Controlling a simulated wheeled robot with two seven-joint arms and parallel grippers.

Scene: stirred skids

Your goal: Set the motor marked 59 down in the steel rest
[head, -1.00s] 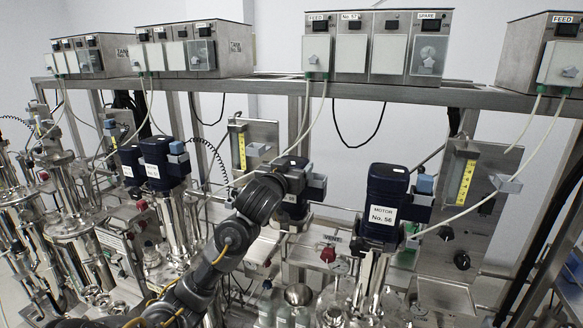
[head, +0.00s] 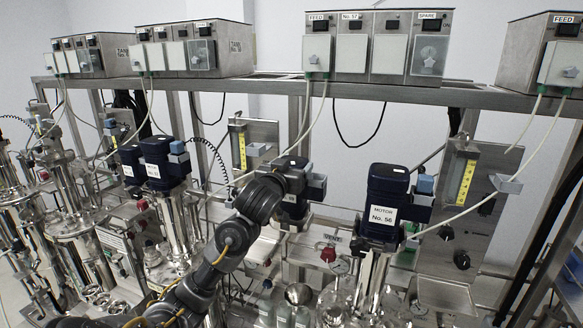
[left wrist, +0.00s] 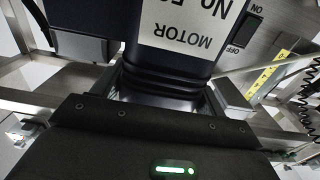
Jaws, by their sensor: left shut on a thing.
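A dark blue motor (head: 292,207) is in my left gripper (head: 284,180), near the middle of the head view. The arm covers much of it. In the left wrist view the motor (left wrist: 175,75) is close up, with a white label reading MOTOR and a number starting with 5; its last digit is cut off. The gripper's dark body (left wrist: 150,140) fills the bottom of that view. Steel edges show around the motor's foot, but I cannot tell whether it touches them. I cannot single out the steel rest with certainty. My right gripper is not in view.
A motor marked No. 56 (head: 385,205) stands right of the held one. Two more dark blue motors (head: 160,160) stand to the left. Steel pipes and vessels crowd the lower left. A rail with switch boxes (head: 378,45) runs above, with cables hanging down. A steel tray (head: 445,297) sits lower right.

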